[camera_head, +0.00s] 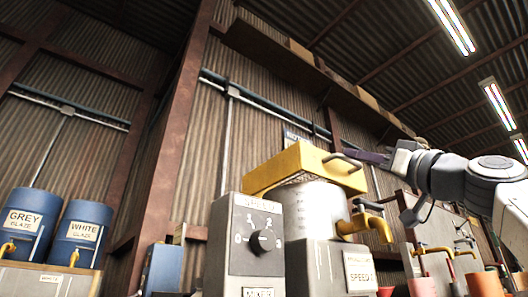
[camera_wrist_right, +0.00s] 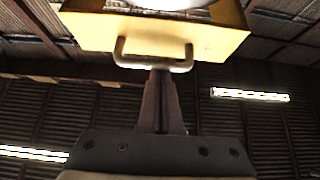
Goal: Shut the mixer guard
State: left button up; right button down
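The yellow mixer guard (camera_head: 290,168) sits over the top of the pale mixer bowl (camera_head: 316,207) and looks slightly tilted. My right gripper (camera_head: 352,153) reaches in from the right at the handle. Its fingers (camera_wrist_right: 158,72) are close together and look shut on the handle's bar; their very tips are partly hidden. My left gripper is out of view.
A grey control box with a dial (camera_head: 262,242) stands in front of the bowl. A brass tap (camera_head: 366,222) juts out below the handle. Blue grey-glaze (camera_head: 27,220) and white-glaze (camera_head: 82,232) drums stand at left. Red and orange containers (camera_head: 484,284) stand at lower right.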

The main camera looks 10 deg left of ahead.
jog(key=r+b+v, duration=0.1)
jog(key=b+v, duration=0.3)
jog(key=v, duration=0.4)
jog(key=shift+s+d, duration=0.25)
jog(key=shift+s, duration=0.05)
dwell(0.3)
